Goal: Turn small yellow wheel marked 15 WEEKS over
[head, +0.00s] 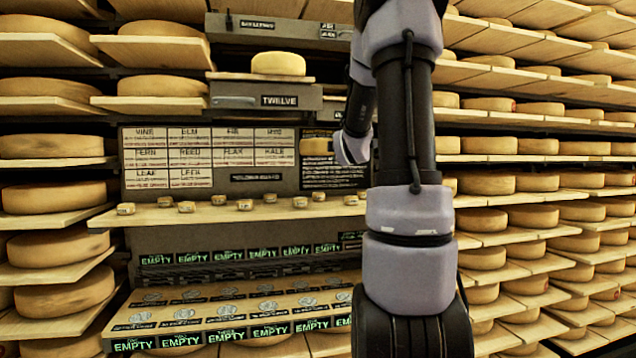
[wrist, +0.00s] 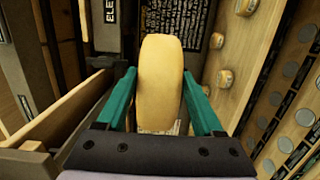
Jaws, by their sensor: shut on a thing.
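My gripper (wrist: 159,78) has its two teal fingers shut on a small yellow wheel (wrist: 160,85). In the wrist view the wheel stands edge-on between the fingers, its rim towards the camera. In the head view the held wheel (head: 317,147) shows in front of the dark notice panel, and my arm covers most of the gripper. I cannot read any 15 WEEKS mark on the wheel in either view.
Another yellow wheel (head: 278,64) sits on the board above the TWELVE drawer (head: 262,101). Several small cheeses stand along the wooden shelf (head: 240,215) below. An open drawer (wrist: 80,103) lies close on the left in the wrist view. Loaded racks flank both sides.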

